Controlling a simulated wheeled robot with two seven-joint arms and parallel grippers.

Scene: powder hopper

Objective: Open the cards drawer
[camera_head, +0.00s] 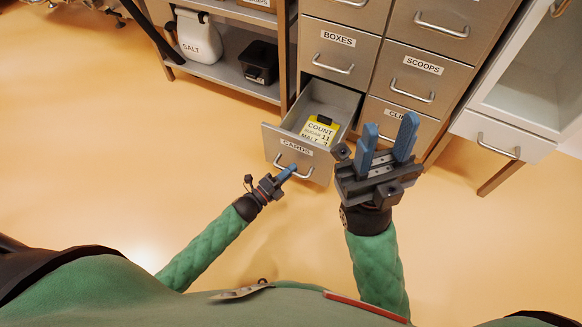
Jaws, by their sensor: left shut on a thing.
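The cards drawer (273,142) is pulled well out of the metal cabinet at the lower left of its drawer bank. A yellow-and-white card reading COUNT (319,131) lies inside it. My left gripper (288,172) is at the drawer's handle (303,174), shut on it, with its fingers partly hiding the handle's left part. My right gripper (385,140) is open and empty, its two blue fingers apart and pointing up, to the right of the open drawer and in front of the lower right drawers.
The boxes drawer (336,57), scoops drawer (413,80) and clips drawer (389,117), its label partly hidden, are shut. A shelf at left holds a salt container (198,38) and a black bin (259,62). A white cabinet (510,110) stands at right. The floor before the drawers is clear.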

